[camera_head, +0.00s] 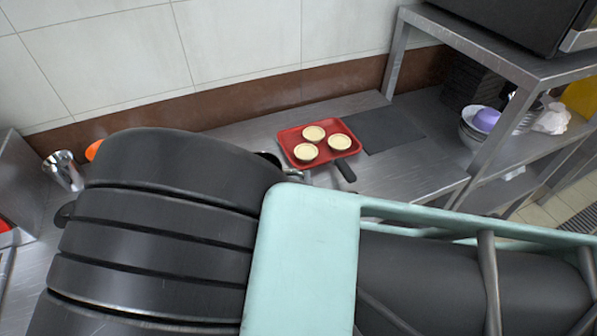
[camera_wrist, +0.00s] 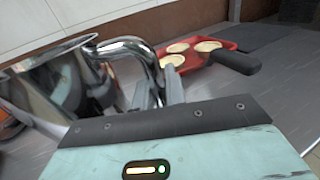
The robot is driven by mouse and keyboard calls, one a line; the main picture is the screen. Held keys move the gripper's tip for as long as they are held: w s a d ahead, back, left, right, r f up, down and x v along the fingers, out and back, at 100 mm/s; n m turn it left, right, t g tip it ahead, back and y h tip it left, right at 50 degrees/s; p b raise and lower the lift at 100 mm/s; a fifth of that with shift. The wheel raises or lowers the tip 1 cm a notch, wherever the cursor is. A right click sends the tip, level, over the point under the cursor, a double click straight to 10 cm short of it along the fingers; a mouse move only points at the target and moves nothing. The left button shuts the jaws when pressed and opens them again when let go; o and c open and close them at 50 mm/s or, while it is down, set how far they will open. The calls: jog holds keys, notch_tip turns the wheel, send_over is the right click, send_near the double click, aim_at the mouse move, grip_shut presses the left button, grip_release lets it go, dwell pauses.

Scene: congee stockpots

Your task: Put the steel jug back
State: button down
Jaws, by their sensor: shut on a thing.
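The steel jug (camera_wrist: 62,85) fills the left of the wrist view, shiny, with its open rim toward the upper left. Its curved handle (camera_wrist: 135,48) runs down between the fingers of my gripper (camera_wrist: 160,88). My gripper is shut on this handle. In the head view, my arm hides most of the gripper and the jug; only a bit of dark rim (camera_head: 270,158) shows past it. I cannot tell whether the jug's base touches the counter.
A red tray (camera_head: 290,133) with three pale filled cups lies on the steel counter (camera_head: 395,180), a black handle (camera_head: 345,172) beside it. A dark mat (camera_head: 385,128) is to its right. Another steel vessel (camera_head: 64,170) and an orange item (camera_head: 94,150) are left. A shelf (camera_head: 520,70) stands right.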

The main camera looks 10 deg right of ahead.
jog(key=shift+f, duration=0.3)
jog(key=c, duration=1.5)
grip_release()
jog(key=shift+f, duration=0.1)
jog(key=shift+o, duration=0.2)
